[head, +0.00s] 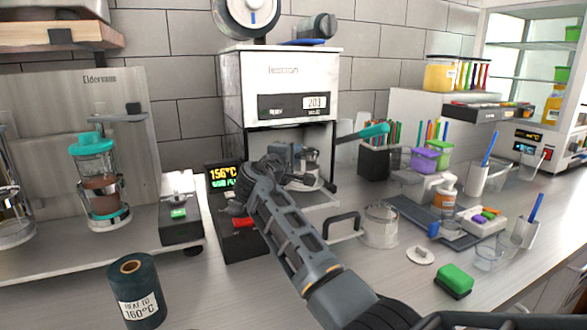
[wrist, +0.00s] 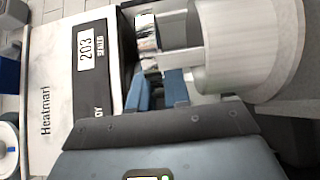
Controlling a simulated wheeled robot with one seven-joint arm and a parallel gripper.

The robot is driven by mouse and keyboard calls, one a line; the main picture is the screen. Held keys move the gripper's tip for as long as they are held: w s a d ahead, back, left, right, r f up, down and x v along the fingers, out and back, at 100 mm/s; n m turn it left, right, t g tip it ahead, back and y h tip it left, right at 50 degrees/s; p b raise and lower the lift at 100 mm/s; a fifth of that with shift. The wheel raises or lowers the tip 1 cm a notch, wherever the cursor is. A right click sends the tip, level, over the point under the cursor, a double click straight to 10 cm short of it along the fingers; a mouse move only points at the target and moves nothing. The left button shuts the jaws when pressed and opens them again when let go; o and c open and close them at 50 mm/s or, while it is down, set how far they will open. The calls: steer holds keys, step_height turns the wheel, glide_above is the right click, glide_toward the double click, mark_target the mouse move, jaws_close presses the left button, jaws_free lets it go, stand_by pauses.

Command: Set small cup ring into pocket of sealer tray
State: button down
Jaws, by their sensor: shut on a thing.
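The small cup ring (wrist: 245,50) is a pale metal cylinder with a side tab, large at the upper right of the wrist view. My gripper (wrist: 160,88) is shut on it by the tab. In the head view my gripper (head: 284,158) is at the sealer's open front, with the ring (head: 304,182) just to its right and lower. The sealer (head: 290,88) is a white box with a lit display. Its tray (head: 322,203) is a grey plate with a dark handle in front, below the ring. The pocket is hidden, and I cannot tell whether the ring touches the tray.
A larger metal ring (head: 381,226) stands on the counter right of the tray handle. A dark control box (head: 238,238) with a red button is left of my arm. A dark roll (head: 136,290) stands front left. Pen cups and tubs crowd the right.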

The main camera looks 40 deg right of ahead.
step_height(320, 180, down, 4)
steer(key=shift+r, duration=0.2)
steer(key=shift+f, duration=0.45)
steer(key=c, duration=1.1)
jaws_free()
steer(key=shift+r, duration=0.1)
